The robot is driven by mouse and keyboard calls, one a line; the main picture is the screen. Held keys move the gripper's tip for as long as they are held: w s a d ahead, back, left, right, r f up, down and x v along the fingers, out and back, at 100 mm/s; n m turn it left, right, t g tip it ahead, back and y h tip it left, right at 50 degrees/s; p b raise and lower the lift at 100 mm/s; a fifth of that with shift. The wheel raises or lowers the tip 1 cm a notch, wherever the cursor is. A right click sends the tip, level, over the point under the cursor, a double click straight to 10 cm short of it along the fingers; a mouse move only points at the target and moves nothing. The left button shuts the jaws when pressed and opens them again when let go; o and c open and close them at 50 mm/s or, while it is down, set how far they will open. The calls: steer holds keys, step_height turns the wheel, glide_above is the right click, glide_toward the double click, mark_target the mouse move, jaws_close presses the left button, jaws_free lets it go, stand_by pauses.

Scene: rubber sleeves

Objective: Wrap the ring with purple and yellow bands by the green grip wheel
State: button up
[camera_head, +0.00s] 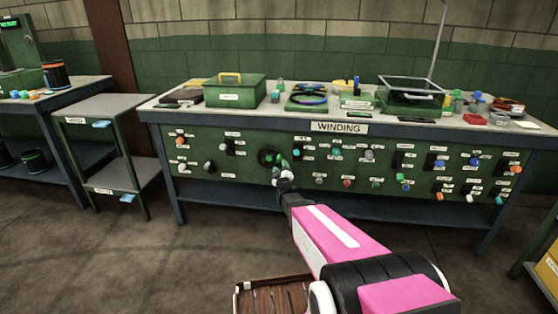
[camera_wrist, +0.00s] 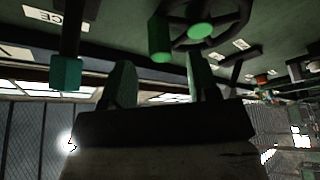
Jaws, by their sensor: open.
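The black hand wheel (camera_head: 266,156) is mounted on the green front panel of the winding bench, left of its middle. In the wrist view the wheel has a green hub (camera_wrist: 201,30) and a green cylindrical grip (camera_wrist: 160,40) on its rim. My gripper (camera_head: 281,168) is at the panel, at the wheel's lower right. In the wrist view its green fingers (camera_wrist: 160,75) are apart, with the grip just beyond the gap between them; contact cannot be told. A dark ring with blue on it (camera_head: 306,99) lies on the bench top; purple and yellow bands cannot be made out.
Several knobs and switches surround the wheel; a teal knob (camera_wrist: 66,72) is left of my fingers in the wrist view. The bench top (camera_head: 165,113) holds a green box (camera_head: 235,92) and a framed tray (camera_head: 412,86). A shelf stand (camera_head: 104,106) is at left.

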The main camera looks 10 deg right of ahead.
mark_target(279, 158)
steer(key=x, duration=0.6)
jaws_close()
steer(key=shift+f, duration=0.1)
